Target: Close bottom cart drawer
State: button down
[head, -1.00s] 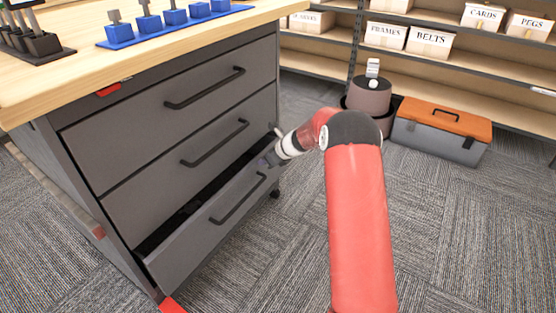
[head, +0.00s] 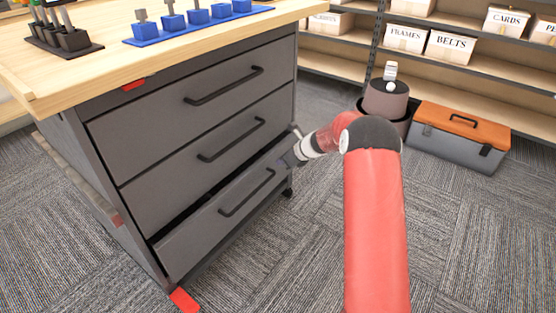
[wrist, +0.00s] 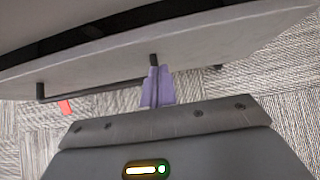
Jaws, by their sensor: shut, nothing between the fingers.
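The grey cart (head: 105,150) has three drawers with black bar handles. The bottom drawer (head: 190,243) stands partly open, with a narrow dark gap above its front. Its handle (head: 246,193) runs along the front, and the drawer front (wrist: 215,42) and handle (wrist: 90,94) also show in the wrist view. My gripper (head: 287,162) is at the right end of the bottom drawer front, beside the handle's right end. In the wrist view my gripper's purple fingers (wrist: 157,88) are together and empty, pointing at the drawer front near the handle's end. Whether they touch it is unclear.
The upper two drawers look shut. The wooden top (head: 90,60) holds blue and black tool holders. Carpet is clear in front of the cart.

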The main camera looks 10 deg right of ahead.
jog(key=v, duration=1)
jog(key=t+y+b, duration=0.4)
jog(key=b, duration=0.4)
send_near(255, 163)
jog(key=w+a+f, duration=0.1)
jog(key=w+a+f+b, duration=0.1)
jog(key=shift+w+a+f, duration=0.25)
jog(key=shift+a, duration=0.1)
jog(key=shift+w+a, duration=0.3)
jog(key=shift+w, duration=0.05)
jog(key=w+a, duration=0.3)
jog(key=shift+w+a, duration=0.1)
jog(key=shift+a, duration=0.1)
jog(key=shift+r, duration=0.2)
